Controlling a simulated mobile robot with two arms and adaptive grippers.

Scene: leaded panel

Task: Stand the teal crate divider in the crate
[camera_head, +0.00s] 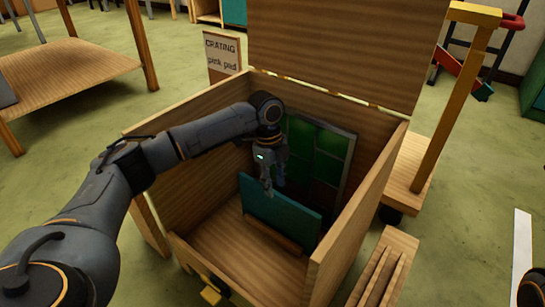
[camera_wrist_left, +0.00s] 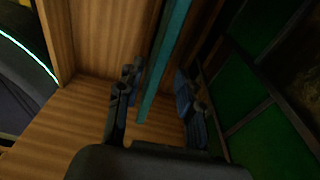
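The teal crate divider (camera_head: 280,212) stands on its long edge inside the open wooden crate (camera_head: 205,195), leaning slightly, with a wooden strip along its foot. My left gripper (camera_head: 275,182) is down inside the crate at the divider's top edge. In the left wrist view, the divider (camera_wrist_left: 163,62) shows edge-on between the two fingers of the left gripper (camera_wrist_left: 158,98). There is a gap on each side, so the fingers are open around it.
A leaded panel with green panes (camera_head: 328,160) stands behind the divider, close to the gripper. The crate's lid (camera_head: 340,45) is raised at the back. A slotted wooden block (camera_head: 382,270) and a yellow-posted stand (camera_head: 458,100) are at the right.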

